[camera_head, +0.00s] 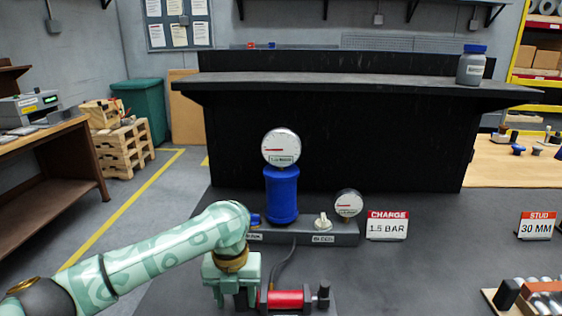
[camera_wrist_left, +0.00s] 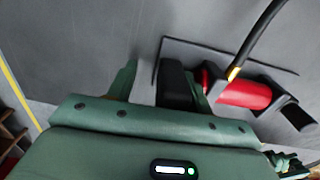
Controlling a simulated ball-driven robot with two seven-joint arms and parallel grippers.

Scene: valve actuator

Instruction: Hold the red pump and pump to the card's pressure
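The red pump (camera_head: 286,300) lies on its black base on the dark bench, with a black end piece at its right and a hose rising behind it. It also shows in the left wrist view (camera_wrist_left: 242,93). My left gripper (camera_head: 236,297) points down just left of the pump, its fingers (camera_wrist_left: 160,85) apart, with no red between them. The card (camera_head: 387,226) reads CHARGE 1.5 BAR. A blue cylinder (camera_head: 282,195) carries a large round gauge (camera_head: 281,148). A smaller gauge (camera_head: 348,203) stands right of it. Both needles are too small to read.
A dark manifold (camera_head: 340,238) with a pale knob (camera_head: 322,221) and a blue knob lies behind the pump. A STUD 30 MM card (camera_head: 536,226) and a tray of cylinders (camera_head: 525,299) are at the right. The bench between the cards is clear. A green part at the wrist view's lower right is unclear.

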